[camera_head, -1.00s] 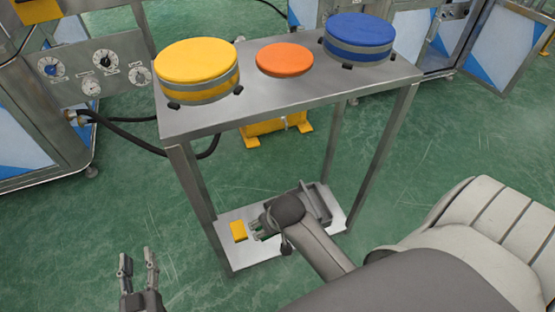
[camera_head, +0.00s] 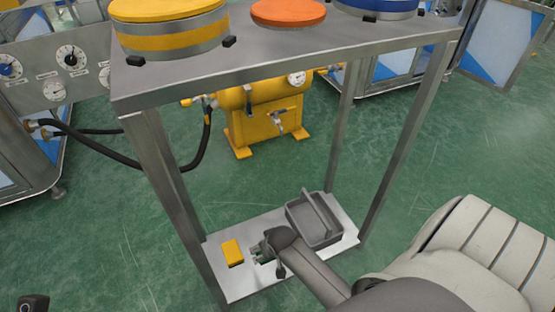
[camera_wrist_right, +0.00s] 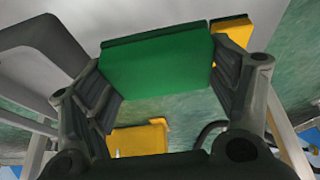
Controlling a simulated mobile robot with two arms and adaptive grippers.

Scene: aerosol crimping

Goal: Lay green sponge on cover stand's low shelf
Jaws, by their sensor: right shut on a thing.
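The cover stand's low shelf (camera_head: 240,286) is a pale metal plate between the stand's legs, near the floor. My right gripper (camera_head: 258,256) is over this shelf, between a yellow sponge (camera_head: 233,252) and a grey tray. In the right wrist view, my right gripper (camera_wrist_right: 170,85) is shut on the green sponge (camera_wrist_right: 157,62), with a finger at each end. The yellow sponge also shows there (camera_wrist_right: 232,31), close beside the green one. I cannot tell whether the green sponge touches the shelf. A dark part of my left gripper (camera_head: 33,303) shows at the bottom left; its fingers are not clear.
The grey tray (camera_head: 318,238) with a handle takes up the shelf's right part. The stand's upright legs (camera_head: 165,185) and top plate (camera_head: 290,60) enclose the space. Yellow, orange (camera_head: 288,12) and blue covers sit on top. A yellow machine (camera_head: 265,115) stands behind.

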